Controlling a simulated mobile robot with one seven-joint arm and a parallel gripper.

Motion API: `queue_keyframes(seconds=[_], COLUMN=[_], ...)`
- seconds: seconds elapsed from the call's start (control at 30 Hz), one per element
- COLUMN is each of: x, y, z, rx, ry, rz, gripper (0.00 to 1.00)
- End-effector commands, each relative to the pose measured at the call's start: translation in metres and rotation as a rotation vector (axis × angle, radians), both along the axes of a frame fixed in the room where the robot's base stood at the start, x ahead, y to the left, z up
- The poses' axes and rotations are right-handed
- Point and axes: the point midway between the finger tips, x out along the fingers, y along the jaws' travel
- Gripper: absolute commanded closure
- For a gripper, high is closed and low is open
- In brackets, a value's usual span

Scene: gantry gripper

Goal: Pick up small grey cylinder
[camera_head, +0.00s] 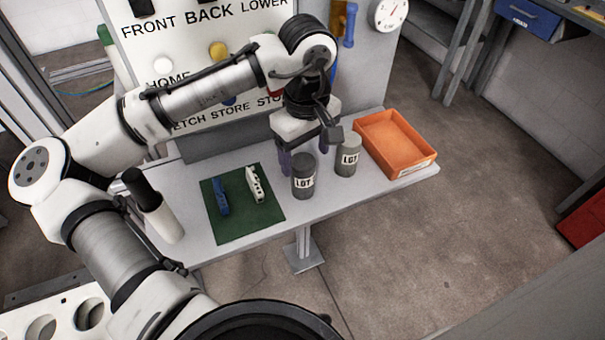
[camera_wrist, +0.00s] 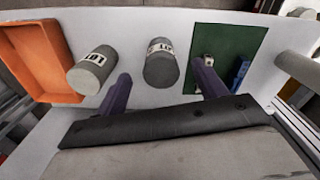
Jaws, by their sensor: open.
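Two grey cylinders with white LOT labels stand upright on the bench. The darker one (camera_head: 304,182) is in front of my gripper in the head view. The lighter one (camera_head: 349,164) stands to its right, near the orange tray. In the wrist view the darker cylinder (camera_wrist: 160,72) shows between my two purple fingers, and the lighter cylinder (camera_wrist: 88,76) lies outside the left finger. My gripper (camera_head: 305,157) is open and empty. I cannot tell whether its fingertips are level with the darker cylinder. The two cylinders look close in size.
The orange tray (camera_head: 366,134) stands empty at the bench's right end. A green mat (camera_head: 233,224) left of the cylinders bears a blue piece (camera_head: 221,197) and a white piece (camera_head: 255,184). A white, black-topped cylinder (camera_head: 158,212) stands farther left. A lettered panel (camera_head: 150,45) rises behind.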

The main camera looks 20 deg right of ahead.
Motion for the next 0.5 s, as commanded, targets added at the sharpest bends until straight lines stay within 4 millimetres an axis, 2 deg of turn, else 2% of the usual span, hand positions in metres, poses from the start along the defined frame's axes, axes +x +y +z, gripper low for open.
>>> queue_keyframes(seconds=[0.17,0.5], x=[0.001,0.008], y=[0.000,0.002], z=[-0.011,-0.054], rx=[0.000,0.000], ry=[0.001,0.001], rz=[-0.001,-0.002], gripper=[0.29,0.29])
